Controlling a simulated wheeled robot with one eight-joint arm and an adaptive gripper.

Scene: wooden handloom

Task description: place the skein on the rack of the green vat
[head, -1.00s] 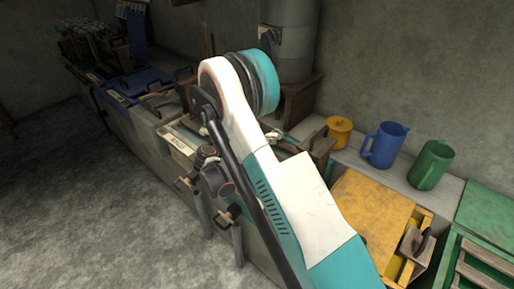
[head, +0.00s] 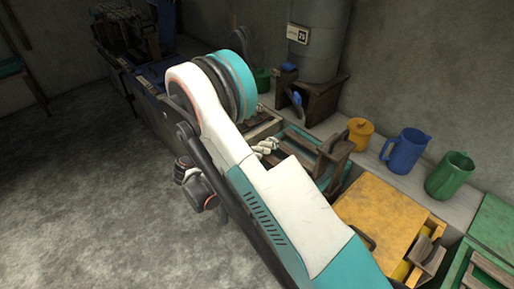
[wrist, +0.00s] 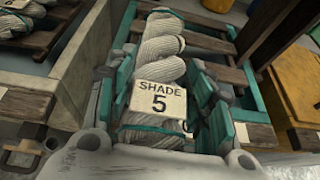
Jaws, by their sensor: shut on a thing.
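My gripper (wrist: 160,85) is shut on the skein (wrist: 165,45), an off-white twisted hank with a tag reading "SHADE 5", in the wrist view. Teal finger pads flank it. The skein lies lengthwise over a teal-edged rack with brown wooden slats (wrist: 205,42); I cannot tell whether it touches them. In the head view my arm hides the gripper, and part of an off-white skein (head: 265,147) shows beside the arm, near the teal-edged slats (head: 298,140). A green vat (head: 462,275) with wooden slats stands at the lower right, partly cut off.
A yellow vat cover (head: 380,215) lies between the teal-edged rack and the green vat. A yellow pot (head: 361,131), blue jug (head: 405,152) and green jug (head: 449,176) stand along the wall. More pale skeins (wrist: 30,12) lie at the wrist view's upper left.

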